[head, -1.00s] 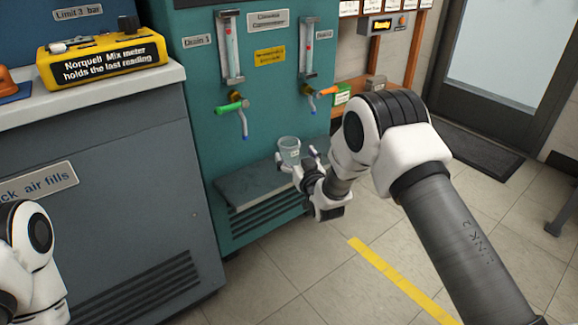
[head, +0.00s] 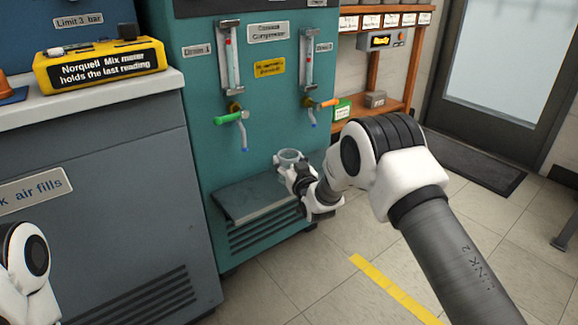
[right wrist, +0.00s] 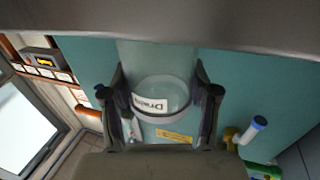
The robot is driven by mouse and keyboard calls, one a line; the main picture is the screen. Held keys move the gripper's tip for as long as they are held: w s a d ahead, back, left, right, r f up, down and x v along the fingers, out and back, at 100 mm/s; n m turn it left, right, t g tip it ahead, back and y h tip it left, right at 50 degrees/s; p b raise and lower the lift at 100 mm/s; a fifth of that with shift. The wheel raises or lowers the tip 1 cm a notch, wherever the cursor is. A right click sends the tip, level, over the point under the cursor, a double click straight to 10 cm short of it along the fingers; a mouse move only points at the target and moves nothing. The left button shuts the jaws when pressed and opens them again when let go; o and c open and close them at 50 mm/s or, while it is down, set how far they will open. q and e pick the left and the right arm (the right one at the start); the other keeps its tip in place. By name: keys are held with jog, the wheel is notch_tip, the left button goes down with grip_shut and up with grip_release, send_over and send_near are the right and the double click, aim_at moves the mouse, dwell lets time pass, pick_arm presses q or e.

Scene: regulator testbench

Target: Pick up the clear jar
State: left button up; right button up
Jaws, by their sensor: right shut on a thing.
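The clear jar (head: 289,155) is at the right end of the grey ledge on the teal cabinet, with its rim showing above my right gripper (head: 290,172). In the right wrist view the jar (right wrist: 162,98) sits between the two fingers of my right gripper (right wrist: 162,104), which touch it on both sides. It carries a white label that seems to read "Drains". My right gripper is shut on it. Its base is hidden in the head view, and I cannot tell whether it touches the ledge. My left gripper is out of view.
The grey ledge (head: 245,200) is bare left of the jar. A green-handled tap (head: 230,117) and an orange-handled tap (head: 325,104) stick out above. A yellow meter (head: 100,66) sits on the grey cabinet at left. Open floor lies to the right.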

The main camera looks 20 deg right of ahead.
aim_at(289, 150)
notch_tip(289, 150, up, 4)
jog(key=p, duration=0.2)
jog(key=shift+f+p, duration=0.2)
jog(key=shift+p, duration=0.15)
jog(key=s+a+p, duration=0.1)
jog(key=s+p, duration=0.2)
jog(key=s, duration=0.5)
jog(key=s+a+r+p, duration=0.1)
jog(key=s+p, duration=0.2)
jog(key=s, duration=0.4)
jog(key=shift+s+a+r, duration=0.2)
jog(key=shift+s+a, duration=0.2)
jog(key=shift+f, duration=0.1)
